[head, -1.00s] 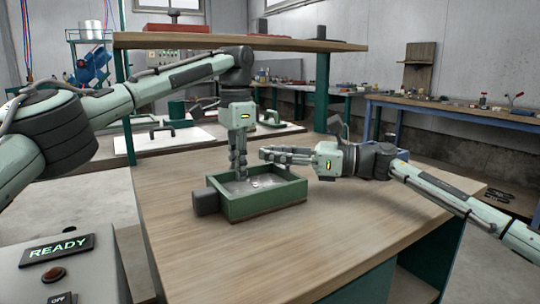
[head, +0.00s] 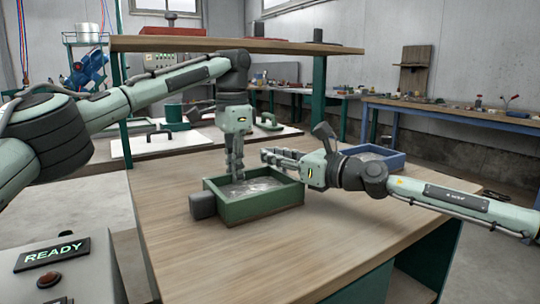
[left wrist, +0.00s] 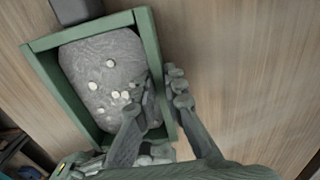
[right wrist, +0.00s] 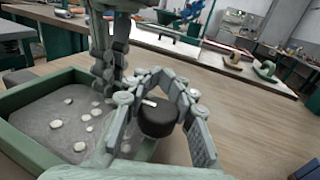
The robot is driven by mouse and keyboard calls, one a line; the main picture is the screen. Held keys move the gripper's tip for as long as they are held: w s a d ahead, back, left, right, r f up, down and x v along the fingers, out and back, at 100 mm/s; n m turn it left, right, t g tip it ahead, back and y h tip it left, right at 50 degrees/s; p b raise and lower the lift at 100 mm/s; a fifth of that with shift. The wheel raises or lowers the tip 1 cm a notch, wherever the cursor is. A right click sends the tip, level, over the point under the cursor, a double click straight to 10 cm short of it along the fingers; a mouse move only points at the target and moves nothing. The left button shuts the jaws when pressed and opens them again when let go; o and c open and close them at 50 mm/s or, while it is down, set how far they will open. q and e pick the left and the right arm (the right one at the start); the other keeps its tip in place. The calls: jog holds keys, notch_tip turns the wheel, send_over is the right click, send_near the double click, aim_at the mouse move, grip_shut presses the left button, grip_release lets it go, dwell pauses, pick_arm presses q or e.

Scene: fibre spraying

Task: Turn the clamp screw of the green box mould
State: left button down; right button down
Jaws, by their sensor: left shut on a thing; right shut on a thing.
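The green box mould (head: 262,206) stands on the wooden table. It holds a grey fill with several whitish pieces, also seen in the left wrist view (left wrist: 95,80). My left gripper (head: 236,176) points down at the mould's far side. In the left wrist view its fingers straddle the mould's wall, one inside and one outside, shut on it. My right gripper (head: 268,158) reaches in from the right, behind the mould. In the right wrist view its fingers (right wrist: 158,85) are shut around a dark round knob (right wrist: 157,121), apparently the clamp screw's. The screw's shaft is hidden.
A dark block (head: 203,205) sits at the mould's left end. A blue tray (head: 385,157) lies behind my right arm. A raised wooden shelf (head: 285,45) spans the back. The table's front and right are clear.

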jog(key=shift+f, duration=0.2)
jog(key=c, duration=1.3)
grip_release()
jog(key=shift+r, duration=0.1)
jog(key=shift+o, duration=0.2)
jog(key=shift+d, duration=0.1)
jog(key=v, duration=1.2)
jog(key=shift+o, duration=0.4)
